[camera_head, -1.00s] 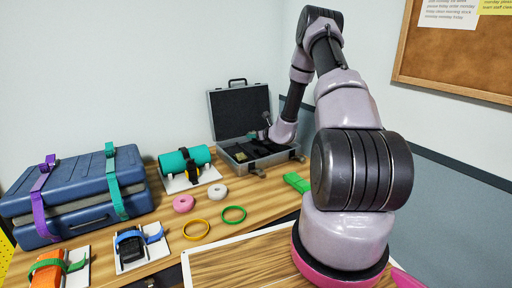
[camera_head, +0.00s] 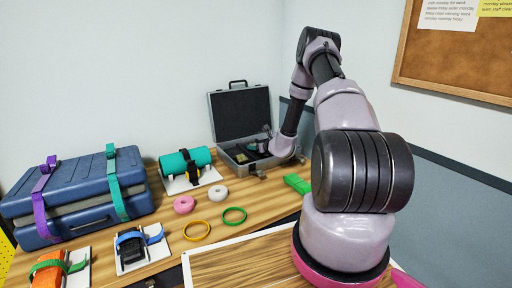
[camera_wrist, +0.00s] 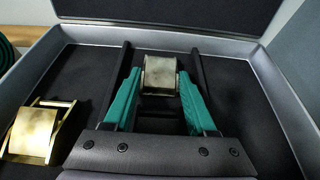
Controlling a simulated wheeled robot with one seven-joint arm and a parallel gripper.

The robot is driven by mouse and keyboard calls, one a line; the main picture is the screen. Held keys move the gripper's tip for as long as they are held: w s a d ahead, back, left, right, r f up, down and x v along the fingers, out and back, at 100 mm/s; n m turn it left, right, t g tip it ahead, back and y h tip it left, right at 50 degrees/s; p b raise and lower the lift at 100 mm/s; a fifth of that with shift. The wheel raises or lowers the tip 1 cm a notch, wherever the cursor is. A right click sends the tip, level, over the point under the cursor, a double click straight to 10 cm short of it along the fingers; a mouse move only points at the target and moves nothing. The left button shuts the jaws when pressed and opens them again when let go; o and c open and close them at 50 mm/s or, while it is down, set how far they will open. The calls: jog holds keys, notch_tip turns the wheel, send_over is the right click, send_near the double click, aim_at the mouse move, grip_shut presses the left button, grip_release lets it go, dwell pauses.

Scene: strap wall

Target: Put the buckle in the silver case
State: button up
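The silver case (camera_head: 216,158) stands open at the back of the table, its lid raised, and its dark inside fills the wrist view (camera_wrist: 262,75). My gripper (camera_wrist: 160,75) reaches down into the case, with teal fingers on either side of a small metal buckle (camera_wrist: 160,72). The fingers appear shut on this buckle, which is centred between their tips. Whether it touches the case floor I cannot tell. A second, brass-coloured buckle (camera_wrist: 35,132) lies in the case to the left of my gripper. In the head view my gripper (camera_head: 255,148) is small and partly hidden.
A blue suitcase (camera_head: 80,190) with purple and teal straps stands at left.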

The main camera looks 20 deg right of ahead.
jog(key=o, duration=0.4)
jog(key=shift+s+f, duration=0.2)
jog(key=shift+f, duration=0.2)
jog(key=shift+c, duration=0.2)
jog(key=shift+r, duration=0.35)
jog(key=v, duration=1.1)
jog(key=shift+s+r, duration=0.15)
jog(key=shift+r, duration=0.2)
jog(key=s+a+r+n+g+y, duration=0.1)
jog(key=a+r+n+y, duration=0.25)
jog(key=a+r, duration=0.35)
jog(key=s+a+r+n+g+y, duration=0.1)
jog(key=a+r+n+y, duration=0.3)
jog(key=r, duration=0.6)
jog(key=s+a+r+n+g, duration=0.4)
jog(key=s+a+r+n, duration=0.5)
jog(key=r, duration=0.1)
jog(key=s+d+r+n+h, duration=0.2)
jog(key=s+r+n+h, duration=0.2)
jog(key=s, duration=0.7)
jog(key=s+d+r+n+h, duration=0.3)
jog(key=s+r+n, duration=0.4)
jog(key=s, duration=0.5)
jog(key=shift+s+n+h, duration=0.25)
jog(key=shift+n+h, duration=0.3)
jog(key=shift+n, duration=0.5)
